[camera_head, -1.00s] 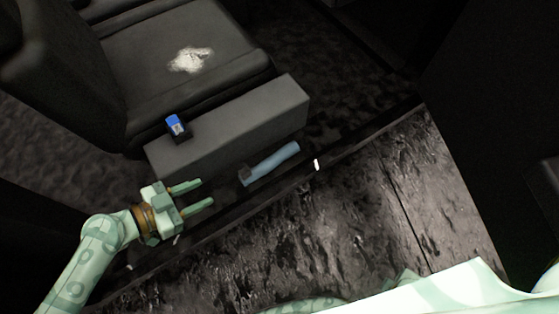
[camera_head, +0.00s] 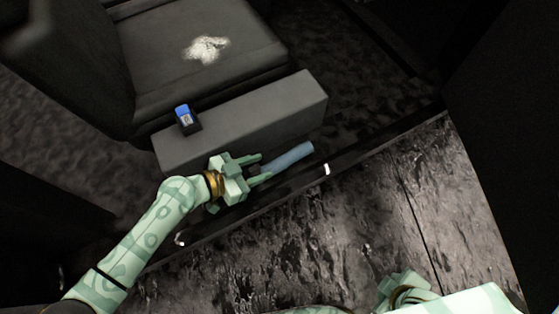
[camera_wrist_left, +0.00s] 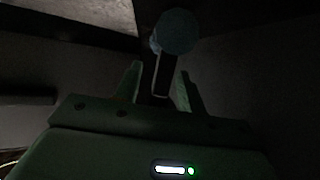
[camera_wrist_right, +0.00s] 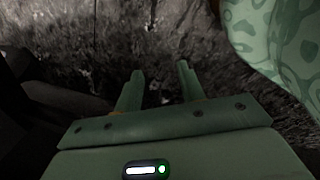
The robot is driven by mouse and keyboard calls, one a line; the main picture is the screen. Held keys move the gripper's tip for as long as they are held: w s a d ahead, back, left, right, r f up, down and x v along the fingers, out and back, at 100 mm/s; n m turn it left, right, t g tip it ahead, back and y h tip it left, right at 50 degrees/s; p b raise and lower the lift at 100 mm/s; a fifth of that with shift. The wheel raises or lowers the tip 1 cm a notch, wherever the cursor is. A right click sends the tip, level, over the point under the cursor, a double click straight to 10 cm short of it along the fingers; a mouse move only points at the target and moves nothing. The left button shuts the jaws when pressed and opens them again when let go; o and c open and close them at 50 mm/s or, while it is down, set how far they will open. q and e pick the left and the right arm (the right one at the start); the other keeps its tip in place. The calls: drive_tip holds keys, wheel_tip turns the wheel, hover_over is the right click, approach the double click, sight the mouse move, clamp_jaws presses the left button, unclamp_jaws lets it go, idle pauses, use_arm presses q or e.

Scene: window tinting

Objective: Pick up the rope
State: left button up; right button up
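No clear rope shape shows. A crumpled whitish clump (camera_head: 206,49) lies on the dark seat; I cannot tell whether it is rope. A blue cylinder with a dark end (camera_head: 290,157) lies beside the grey box, near the sill. My left gripper (camera_head: 263,167) is at its dark end. In the left wrist view the left fingers (camera_wrist_left: 160,75) are open, one on each side of the dark part, with the blue round body (camera_wrist_left: 175,32) beyond. My right gripper (camera_wrist_right: 160,72) is open and empty over the rough ground.
A long grey box (camera_head: 245,122) stands before the seat (camera_head: 165,75), with a small blue and black object (camera_head: 186,118) on it. A dark sill (camera_head: 375,140) runs between the car floor and the ground. A dark panel stands at the right.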

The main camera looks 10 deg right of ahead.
use_arm(q)
clamp_jaws()
